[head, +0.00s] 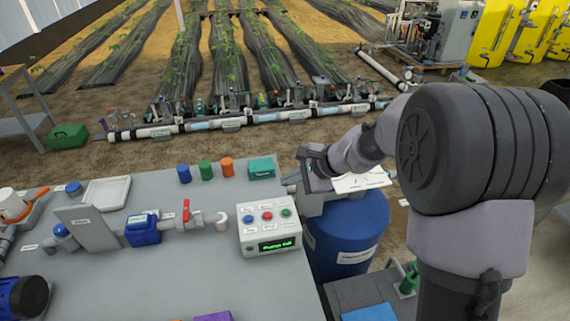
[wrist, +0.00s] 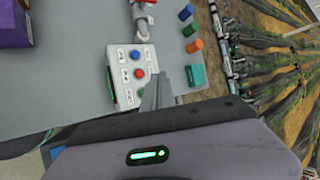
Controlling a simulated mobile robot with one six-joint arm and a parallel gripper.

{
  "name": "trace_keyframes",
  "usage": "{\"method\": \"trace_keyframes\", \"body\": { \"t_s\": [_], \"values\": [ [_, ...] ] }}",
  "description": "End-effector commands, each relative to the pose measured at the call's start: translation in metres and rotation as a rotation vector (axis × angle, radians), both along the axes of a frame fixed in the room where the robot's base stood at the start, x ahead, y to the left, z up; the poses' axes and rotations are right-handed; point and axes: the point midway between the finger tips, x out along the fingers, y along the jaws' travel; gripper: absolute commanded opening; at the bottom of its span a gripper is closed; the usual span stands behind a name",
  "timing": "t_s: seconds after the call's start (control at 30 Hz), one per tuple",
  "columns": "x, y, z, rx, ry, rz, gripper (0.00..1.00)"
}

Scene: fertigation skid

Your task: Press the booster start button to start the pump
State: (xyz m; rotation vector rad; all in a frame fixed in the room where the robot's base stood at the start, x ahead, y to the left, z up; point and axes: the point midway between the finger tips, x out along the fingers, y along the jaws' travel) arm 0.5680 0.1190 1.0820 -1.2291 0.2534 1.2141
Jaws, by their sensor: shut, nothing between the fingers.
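A pale control box (head: 256,235) stands on the grey skid table, with a blue button (head: 248,218), a red button (head: 267,216) and a green button (head: 286,212) in a row. Its front has a lit green display (head: 276,245); the labels are too small to read. In the wrist view the box (wrist: 124,72) shows the blue (wrist: 135,55), red (wrist: 138,73) and green (wrist: 141,92) buttons. My gripper (head: 287,185) is shut and empty, just beyond the box's right end. In the wrist view its fingers (wrist: 158,88) are beside the green button; contact cannot be told.
A red-handled valve on a pipe (head: 186,212) stands left of the box. Blue, green and orange caps (head: 206,170) and a teal box (head: 262,167) lie behind it. A blue barrel (head: 345,235) stands right of the table. The table front is mostly clear.

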Motion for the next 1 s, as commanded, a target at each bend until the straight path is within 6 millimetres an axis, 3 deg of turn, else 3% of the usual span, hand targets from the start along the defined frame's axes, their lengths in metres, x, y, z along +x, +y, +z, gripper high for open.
{"method": "trace_keyframes", "body": {
  "t_s": [0.1,0.23,0.77,1.0],
  "values": [
    [0.026,-0.001,-0.032,0.057,0.051,-0.081,0.0],
    [0.04,-0.002,-0.054,0.092,0.081,-0.135,0.0],
    [0.044,-0.002,-0.065,0.103,0.089,-0.152,0.0],
    [0.044,-0.002,-0.091,0.101,0.089,-0.151,0.0]
  ]
}}
